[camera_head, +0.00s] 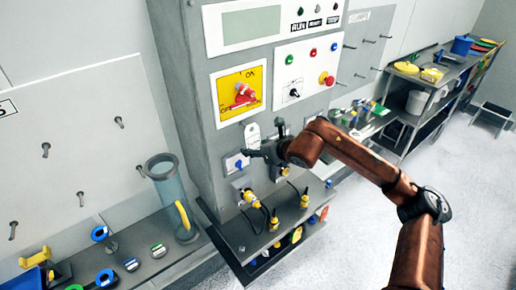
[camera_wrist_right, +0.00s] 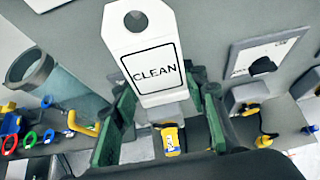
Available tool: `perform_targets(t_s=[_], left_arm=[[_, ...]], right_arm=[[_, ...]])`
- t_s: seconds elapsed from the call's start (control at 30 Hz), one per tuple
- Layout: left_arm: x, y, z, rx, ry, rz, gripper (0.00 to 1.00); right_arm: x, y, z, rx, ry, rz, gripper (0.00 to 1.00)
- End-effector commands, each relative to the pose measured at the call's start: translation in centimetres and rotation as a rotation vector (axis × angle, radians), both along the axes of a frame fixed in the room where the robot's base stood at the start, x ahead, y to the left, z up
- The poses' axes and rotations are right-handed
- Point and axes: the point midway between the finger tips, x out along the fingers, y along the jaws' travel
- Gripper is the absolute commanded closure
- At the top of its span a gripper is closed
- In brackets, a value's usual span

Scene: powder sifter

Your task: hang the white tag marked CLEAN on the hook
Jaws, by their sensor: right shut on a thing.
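The white tag marked CLEAN (camera_wrist_right: 153,72) is large in the right wrist view, upright, with a round hole near its top and black lettering in a frame. My right gripper (camera_wrist_right: 163,100) has its green fingers on both sides of the tag's lower end and is shut on it. In the head view the tag (camera_head: 252,134) stands above my right gripper (camera_head: 262,153), in front of the grey cabinet. Several metal hooks, one of them here (camera_head: 118,122), stick out of the left wall panel; I cannot tell which is meant. My left gripper is out of view.
The grey cabinet carries a yellow plate with a red switch (camera_head: 243,92) and a button panel (camera_head: 305,75). Yellow connectors (camera_head: 250,197) sit below the gripper. A clear cylinder (camera_head: 172,200) stands on the left shelf. More pegs show on a panel at right (camera_head: 367,40).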

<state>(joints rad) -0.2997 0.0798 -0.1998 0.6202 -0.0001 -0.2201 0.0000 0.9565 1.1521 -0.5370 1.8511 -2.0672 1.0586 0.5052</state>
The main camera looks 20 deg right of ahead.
Motion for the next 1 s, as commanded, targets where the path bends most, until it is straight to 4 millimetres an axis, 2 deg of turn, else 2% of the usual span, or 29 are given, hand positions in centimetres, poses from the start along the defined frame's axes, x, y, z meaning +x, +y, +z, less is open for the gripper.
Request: perform_targets(t_s=[0.4, 0.6, 1.0], left_arm=[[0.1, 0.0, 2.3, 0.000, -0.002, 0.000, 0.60], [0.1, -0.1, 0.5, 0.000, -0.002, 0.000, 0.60], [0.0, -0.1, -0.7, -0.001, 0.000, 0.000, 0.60]], right_arm=[[2.0, 0.8, 0.0, -0.002, 0.001, 0.002, 0.76], [2.8, 1.1, -1.1, 0.001, -0.001, 0.001, 0.76], [3.2, 1.2, -1.3, -0.001, 0.000, 0.001, 0.76]])
